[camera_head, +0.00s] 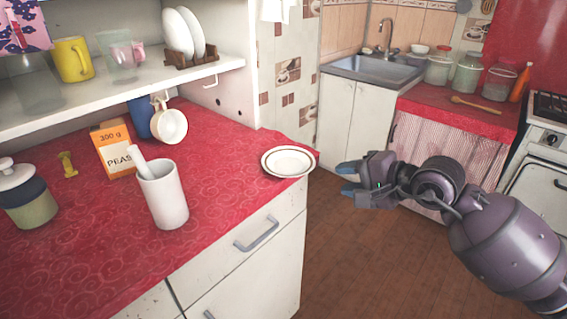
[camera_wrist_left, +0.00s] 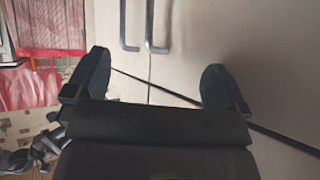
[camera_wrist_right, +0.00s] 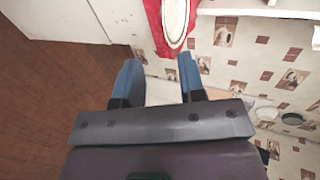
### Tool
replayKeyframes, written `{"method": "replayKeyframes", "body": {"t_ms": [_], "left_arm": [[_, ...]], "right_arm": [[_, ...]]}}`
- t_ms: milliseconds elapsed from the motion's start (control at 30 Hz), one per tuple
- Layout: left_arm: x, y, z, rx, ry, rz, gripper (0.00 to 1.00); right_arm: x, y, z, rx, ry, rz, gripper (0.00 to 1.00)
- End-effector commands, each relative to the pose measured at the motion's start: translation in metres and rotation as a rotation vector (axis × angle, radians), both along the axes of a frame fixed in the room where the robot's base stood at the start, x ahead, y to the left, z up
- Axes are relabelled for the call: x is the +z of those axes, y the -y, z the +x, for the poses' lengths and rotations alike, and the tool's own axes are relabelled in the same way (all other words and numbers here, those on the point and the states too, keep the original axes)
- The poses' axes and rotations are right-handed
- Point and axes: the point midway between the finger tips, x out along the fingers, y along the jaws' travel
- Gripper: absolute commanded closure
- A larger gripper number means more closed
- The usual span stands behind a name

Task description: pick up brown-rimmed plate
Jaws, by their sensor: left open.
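The brown-rimmed plate (camera_head: 288,163), white with thin dark rings, lies flat at the right corner of the red oilcloth counter. It also shows in the right wrist view, cut by the top edge (camera_wrist_right: 175,20). My right gripper (camera_head: 347,180) is just right of the plate, past the counter's edge. Its blue fingers (camera_wrist_right: 160,82) are apart, with nothing between them, pointing toward the plate's side. My left gripper is out of the head view. In the left wrist view its fingers (camera_wrist_left: 157,80) are wide apart and empty, in front of white cupboard doors.
A shelf (camera_head: 150,88) overhangs the back. The cloth around the plate is clear.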

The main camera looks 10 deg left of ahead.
Motion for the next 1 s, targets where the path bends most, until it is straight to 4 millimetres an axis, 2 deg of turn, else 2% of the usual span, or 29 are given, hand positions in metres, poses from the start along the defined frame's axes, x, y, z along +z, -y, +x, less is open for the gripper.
{"method": "replayKeyframes", "body": {"t_ms": [400,633,1000], "left_arm": [[-0.008,0.0,-0.003,-0.001,-0.013,0.0,0.0],[-0.007,0.001,0.0,-0.002,-0.006,-0.001,0.0],[-0.016,-0.001,0.001,-0.008,-0.015,0.004,0.0]], "right_arm": [[-0.021,-0.035,0.029,0.002,0.018,-0.023,0.63],[-0.026,-0.045,0.037,0.002,0.018,-0.022,0.63],[-0.043,-0.074,0.063,0.001,0.017,-0.02,0.63]]}}
